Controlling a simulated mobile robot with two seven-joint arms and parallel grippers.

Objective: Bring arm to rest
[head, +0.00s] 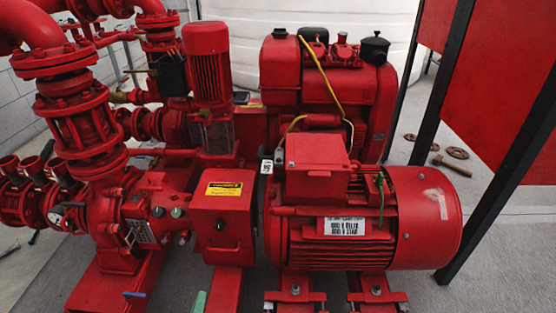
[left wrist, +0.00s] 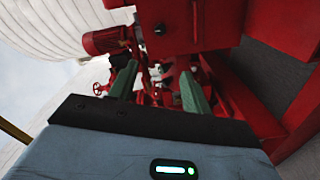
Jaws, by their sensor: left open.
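My left gripper (left wrist: 158,72) shows in the left wrist view with its two green fingers apart, open and with nothing held between them. Red pump machinery (left wrist: 160,45) lies beyond the fingers in that view. In the head view a green fingertip of my left gripper (head: 198,302) shows at the bottom edge, in front of the red control box (head: 221,226). The rest of the left arm is out of that picture. My right gripper is in neither view.
A red motor (head: 425,215) stands at centre right, and a red engine (head: 330,85) behind it. A tall vertical motor (head: 207,65) and thick pipes (head: 75,115) stand at left. A black-framed red panel (head: 495,85) is at right.

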